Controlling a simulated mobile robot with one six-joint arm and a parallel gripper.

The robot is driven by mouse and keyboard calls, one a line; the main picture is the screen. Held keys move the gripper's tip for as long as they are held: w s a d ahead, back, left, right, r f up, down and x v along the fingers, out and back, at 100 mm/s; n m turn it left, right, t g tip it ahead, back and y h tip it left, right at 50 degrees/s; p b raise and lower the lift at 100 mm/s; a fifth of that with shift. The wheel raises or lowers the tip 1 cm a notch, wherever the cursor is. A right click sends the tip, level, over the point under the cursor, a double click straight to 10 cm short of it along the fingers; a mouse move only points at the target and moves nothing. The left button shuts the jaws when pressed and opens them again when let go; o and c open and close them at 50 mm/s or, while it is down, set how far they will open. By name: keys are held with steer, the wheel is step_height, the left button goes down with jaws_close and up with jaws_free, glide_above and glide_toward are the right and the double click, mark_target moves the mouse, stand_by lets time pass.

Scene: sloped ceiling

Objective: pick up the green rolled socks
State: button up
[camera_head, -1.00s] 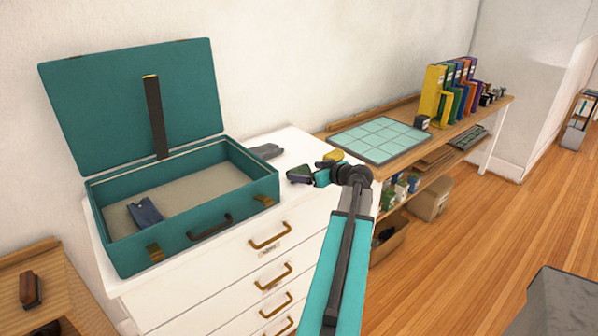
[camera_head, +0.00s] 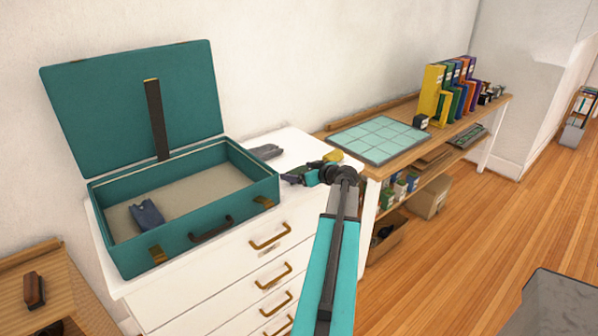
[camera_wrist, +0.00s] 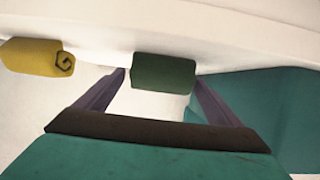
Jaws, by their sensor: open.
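The green rolled socks (camera_wrist: 163,71) lie on the white dresser top. In the wrist view they sit just ahead of and between the tips of my open gripper (camera_wrist: 161,76), with a finger to each side. The jaws are not closed on them. In the head view my gripper (camera_head: 293,178) is low over the right part of the dresser top, and it largely hides the green socks there.
A yellow rolled pair (camera_head: 333,157) lies close by, also in the wrist view (camera_wrist: 35,57). An open teal suitcase (camera_head: 240,205) with a blue folded garment (camera_head: 147,213) stands to the left. A grey item (camera_head: 264,152) lies behind. A wooden desk (camera_head: 440,135) is to the right.

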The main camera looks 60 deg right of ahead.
mark_target(298, 168)
steer(key=shift+w+d+f, duration=0.1)
steer(key=shift+w+f, duration=0.05)
steer(key=shift+w, duration=0.2)
stand_by(0.3)
steer(key=c, duration=1.1)
steer(key=shift+r, duration=0.25)
steer(key=shift+c, duration=0.2)
steer(key=shift+r+b, duration=0.8)
steer(key=shift+r, duration=0.7)
steer(key=s+d+b, duration=0.1)
steer(key=s+b, duration=0.1)
steer(key=s, duration=0.5)
steer(key=s+d+r+b, duration=0.1)
steer(key=s+d+b, duration=0.1)
steer(key=s, duration=0.6)
steer(key=shift+s+d+r, duration=0.2)
steer(key=shift+s+r, duration=0.1)
